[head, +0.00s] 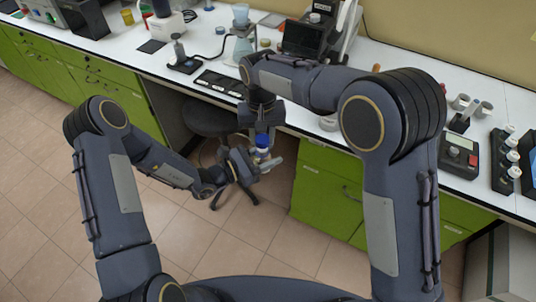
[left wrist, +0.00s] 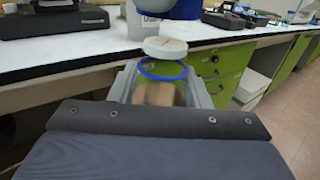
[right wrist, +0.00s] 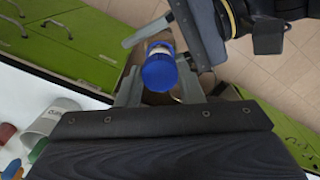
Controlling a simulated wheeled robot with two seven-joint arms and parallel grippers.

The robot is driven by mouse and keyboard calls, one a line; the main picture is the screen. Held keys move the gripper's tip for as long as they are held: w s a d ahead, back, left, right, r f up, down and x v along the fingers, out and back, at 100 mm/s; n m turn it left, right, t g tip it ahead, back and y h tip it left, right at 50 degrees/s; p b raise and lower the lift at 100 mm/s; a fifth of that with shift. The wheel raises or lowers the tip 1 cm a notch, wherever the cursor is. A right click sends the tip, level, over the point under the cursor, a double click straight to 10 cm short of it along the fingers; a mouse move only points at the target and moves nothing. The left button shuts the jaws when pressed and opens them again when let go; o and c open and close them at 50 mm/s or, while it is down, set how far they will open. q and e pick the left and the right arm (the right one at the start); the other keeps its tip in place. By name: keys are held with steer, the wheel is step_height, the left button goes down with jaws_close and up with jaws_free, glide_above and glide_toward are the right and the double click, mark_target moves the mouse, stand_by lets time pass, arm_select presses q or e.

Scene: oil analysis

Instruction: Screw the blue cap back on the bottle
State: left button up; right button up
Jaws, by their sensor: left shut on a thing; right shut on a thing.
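The blue cap (right wrist: 159,73) is between the fingers of my right gripper (head: 263,132), which points down at the centre of the head view. The bottle, clear with a blue ring (left wrist: 163,70) near its top, is between the fingers of my left gripper (left wrist: 160,88), below the right one. A blue shape, likely the cap (left wrist: 180,8), shows at the top of the left wrist view, apart from the ring. A pale disc (left wrist: 165,47) shows between them; I cannot tell if it is the bottle's mouth. The grippers hide much of the bottle.
Both grippers are in front of the white bench (head: 225,62), over the floor and near a dark stool (head: 208,117). A grey cup (right wrist: 52,117) stands near the bench edge. Green cabinets (head: 322,183) are below. Racks and instruments, including a red-fronted device (head: 458,155), crowd the right bench.

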mark_target(263, 158)
stand_by(0.7)
steer(key=shift+f, duration=0.85)
steer(key=shift+f, duration=0.55)
